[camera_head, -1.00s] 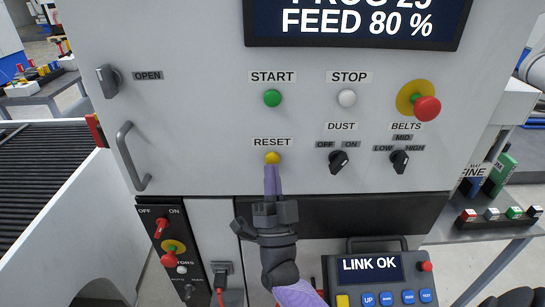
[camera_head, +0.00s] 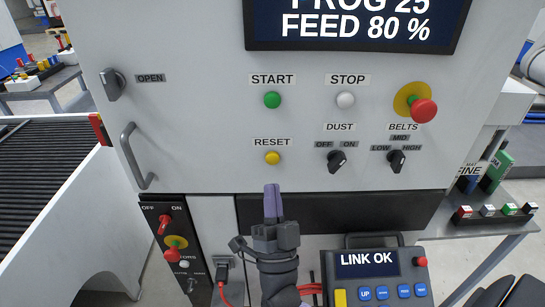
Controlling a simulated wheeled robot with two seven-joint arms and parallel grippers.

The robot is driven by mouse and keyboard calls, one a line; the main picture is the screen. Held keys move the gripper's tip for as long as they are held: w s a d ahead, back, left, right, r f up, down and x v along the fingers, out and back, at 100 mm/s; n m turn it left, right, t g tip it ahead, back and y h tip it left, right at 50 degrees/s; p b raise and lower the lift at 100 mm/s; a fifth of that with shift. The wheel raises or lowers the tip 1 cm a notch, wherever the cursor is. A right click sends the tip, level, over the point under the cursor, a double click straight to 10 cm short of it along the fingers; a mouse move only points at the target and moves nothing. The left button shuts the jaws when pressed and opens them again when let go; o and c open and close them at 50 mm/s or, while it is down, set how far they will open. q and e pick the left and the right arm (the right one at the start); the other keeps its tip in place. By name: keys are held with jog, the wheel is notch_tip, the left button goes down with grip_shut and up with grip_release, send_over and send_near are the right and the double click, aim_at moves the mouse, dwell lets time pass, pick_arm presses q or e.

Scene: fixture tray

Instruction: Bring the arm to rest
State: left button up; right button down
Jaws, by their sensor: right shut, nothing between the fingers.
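My right gripper (camera_head: 272,201) shows at the lower middle of the head view, with its purple fingers shut and pointing up. Nothing is between the fingers. It is in front of the dark gap under the control panel (camera_head: 215,100), below the yellow RESET button (camera_head: 272,158) and apart from it. My left gripper is not in view.
A blue pendant (camera_head: 390,283) reading LINK OK stands just right of my right gripper. The panel carries a green START button (camera_head: 272,100), a white STOP button (camera_head: 345,100), a red emergency button (camera_head: 423,110) and knobs. A red cable (camera_head: 224,294) hangs left of the gripper.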

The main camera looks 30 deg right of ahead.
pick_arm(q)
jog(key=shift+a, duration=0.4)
pick_arm(e)
jog(key=s+a+f+n+g+y+b, duration=0.1)
jog(key=a+f+n+g+y+b, duration=0.2)
jog(key=f, duration=0.9)
jog(key=s+a+f+n+g+y+b, duration=0.15)
jog(key=f+n+g+y, duration=0.35)
jog(key=f, duration=0.8)
jog(key=s+a+f+n+g+y+b, duration=0.1)
jog(key=f+n+g+y+b, duration=0.25)
jog(key=f, duration=0.85)
jog(key=s+f+n+g+y+b, duration=0.25)
jog(key=s+f+g, duration=0.25)
jog(key=s+f, duration=0.8)
pick_arm(q)
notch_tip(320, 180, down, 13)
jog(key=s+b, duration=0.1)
jog(key=b, duration=0.1)
pick_arm(e)
jog(key=s+d+f+g+h, duration=0.1)
jog(key=s+f+g, duration=0.2)
jog(key=s, duration=0.4)
jog(key=s+d+f+n+g+h, duration=0.1)
jog(key=s+f+g, duration=0.3)
jog(key=s, duration=0.4)
jog(key=shift+s+d+f, duration=0.25)
jog(key=shift+d+f, duration=0.35)
jog(key=shift+f, duration=0.25)
